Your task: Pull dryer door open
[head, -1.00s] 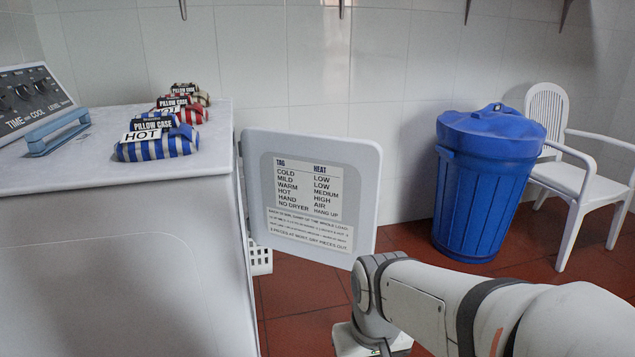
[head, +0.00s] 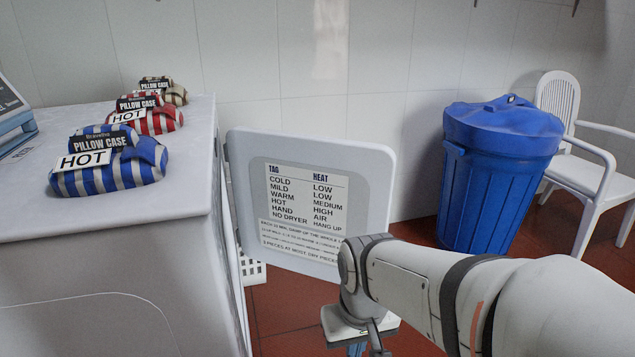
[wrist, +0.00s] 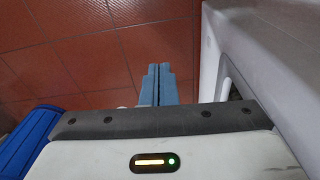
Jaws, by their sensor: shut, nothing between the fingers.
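The dryer (head: 105,262) is the large white box at left in the head view. Its white door (head: 366,190) stands open, jutting out to the right from the dryer's edge. A tag-and-heat chart (head: 305,205) on the door faces me. My arm reaches in from the right, its wrist overlapping the door's lower right corner in the picture. My gripper (head: 357,349) points down below there, partly cut off by the frame's bottom edge. In the wrist view my gripper's blue-grey fingers (wrist: 156,84) are together and empty, over the red floor. A pale panel beside them at right is too partial to identify.
Pillow case bundles in blue (head: 110,165), red (head: 148,116) and tan (head: 163,90) stripes lie on the dryer top. A white basket (head: 252,271) sits behind the door. A blue bin (head: 497,180) and a white chair (head: 585,150) stand at right. Red tile floor shows between.

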